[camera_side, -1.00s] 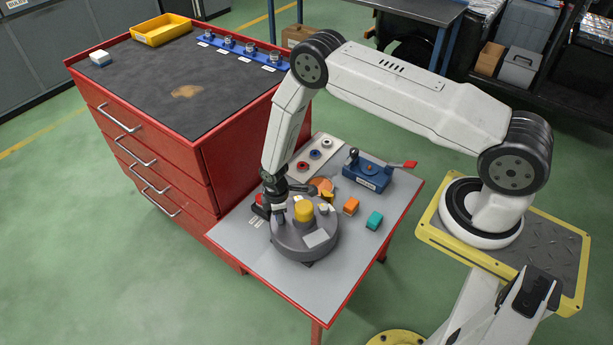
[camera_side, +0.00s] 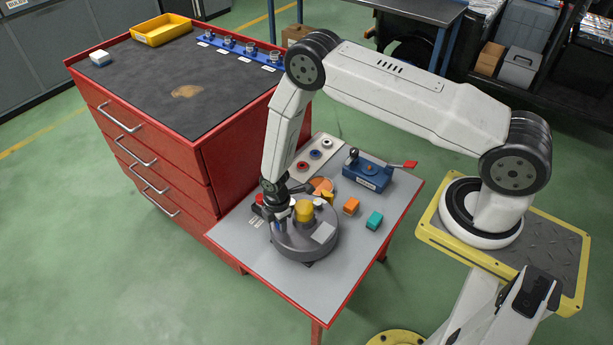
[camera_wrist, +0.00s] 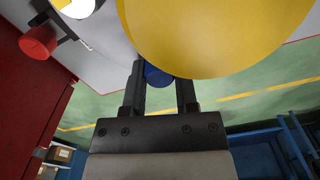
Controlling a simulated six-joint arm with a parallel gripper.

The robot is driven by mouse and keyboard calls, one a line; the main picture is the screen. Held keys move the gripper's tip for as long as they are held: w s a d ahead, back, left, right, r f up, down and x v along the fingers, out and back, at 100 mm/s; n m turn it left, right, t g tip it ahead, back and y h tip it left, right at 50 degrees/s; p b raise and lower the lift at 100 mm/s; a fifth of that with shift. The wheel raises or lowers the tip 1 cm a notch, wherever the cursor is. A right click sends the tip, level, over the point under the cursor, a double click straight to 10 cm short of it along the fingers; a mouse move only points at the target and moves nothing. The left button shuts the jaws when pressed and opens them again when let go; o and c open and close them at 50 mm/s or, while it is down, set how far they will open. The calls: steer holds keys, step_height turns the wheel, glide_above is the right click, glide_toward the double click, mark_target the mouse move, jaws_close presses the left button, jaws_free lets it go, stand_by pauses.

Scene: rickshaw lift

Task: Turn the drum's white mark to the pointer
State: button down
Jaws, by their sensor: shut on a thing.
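The round grey drum (camera_side: 302,248) sits on the small grey-topped table, with a large yellow knob (camera_side: 304,211) at its middle. A pale patch (camera_side: 323,232), perhaps the white mark, lies on its near right top. A small orange-yellow wedge (camera_side: 328,197) behind the drum may be the pointer; I cannot tell for certain. My gripper (camera_side: 282,222) points down at the drum's left side. In the wrist view my gripper (camera_wrist: 160,80) is shut on a blue peg (camera_wrist: 157,76), right beside the yellow knob (camera_wrist: 215,35). The peg's lower part is hidden.
An orange block (camera_side: 351,205) and a teal block (camera_side: 374,220) stand right of the drum. A blue box with a red lever (camera_side: 368,172) is behind them. A red knob (camera_wrist: 38,42) shows near my gripper. A red drawer cabinet (camera_side: 160,150) stands left.

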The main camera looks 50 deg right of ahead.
stand_by(0.4)
steer(key=shift+c, duration=1.9)
jaws_free()
steer(key=shift+r, duration=0.2)
steer(key=shift+r, duration=3.75)
